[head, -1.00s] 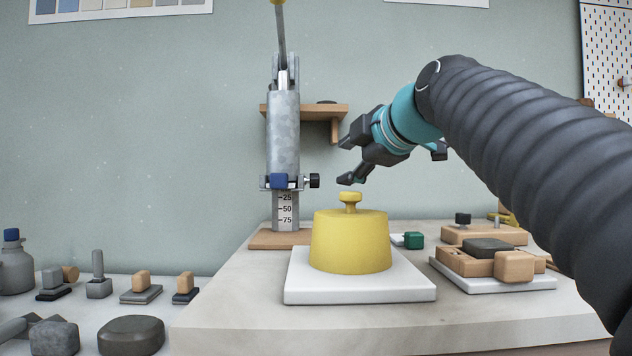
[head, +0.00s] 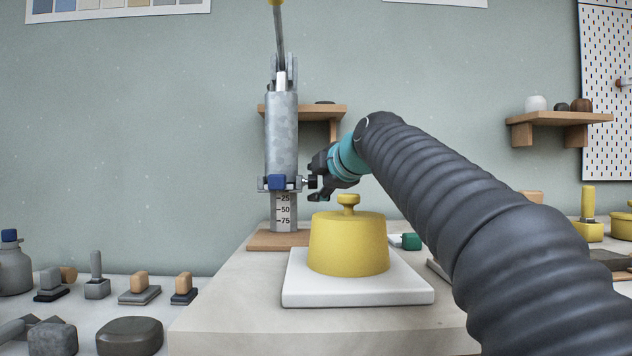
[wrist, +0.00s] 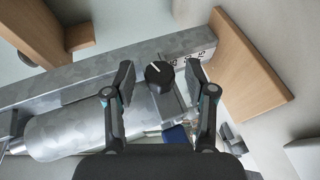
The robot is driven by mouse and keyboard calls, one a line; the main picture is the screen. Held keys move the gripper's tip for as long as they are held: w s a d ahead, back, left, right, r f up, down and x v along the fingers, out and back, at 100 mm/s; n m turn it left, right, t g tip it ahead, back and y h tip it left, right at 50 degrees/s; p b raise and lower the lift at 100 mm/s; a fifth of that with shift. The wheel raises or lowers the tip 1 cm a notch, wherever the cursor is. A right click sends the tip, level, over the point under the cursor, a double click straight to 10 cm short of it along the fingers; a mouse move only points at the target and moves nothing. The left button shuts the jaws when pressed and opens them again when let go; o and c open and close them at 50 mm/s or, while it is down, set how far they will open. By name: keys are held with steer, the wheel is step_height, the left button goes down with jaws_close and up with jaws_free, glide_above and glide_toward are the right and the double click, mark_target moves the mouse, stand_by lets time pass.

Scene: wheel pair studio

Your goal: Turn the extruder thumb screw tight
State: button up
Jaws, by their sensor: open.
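The extruder (head: 282,135) is a grey metal cylinder on an upright post with a scale, standing on a wooden base (head: 280,240). Its thumb screw (wrist: 159,75) is a black round knob with a white mark, seen in the wrist view between my open fingers. In the head view the knob is mostly hidden by my gripper (head: 314,182), which is at the extruder's right side beside the blue block (head: 277,182). In the wrist view my gripper (wrist: 160,80) has a finger on each side of the knob, with gaps visible. Whether the fingertips reach past the knob's face is unclear.
A yellow lidded pot (head: 348,245) on a white slab (head: 357,290) stands below and right of my gripper. A wooden wall shelf (head: 335,112) is behind the extruder. A small green block (head: 411,241) lies behind the slab. Several tools stand at the left.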

steer(key=shift+w+a+f, duration=0.15)
steer(key=shift+w+a, duration=0.1)
steer(key=shift+w, duration=0.25)
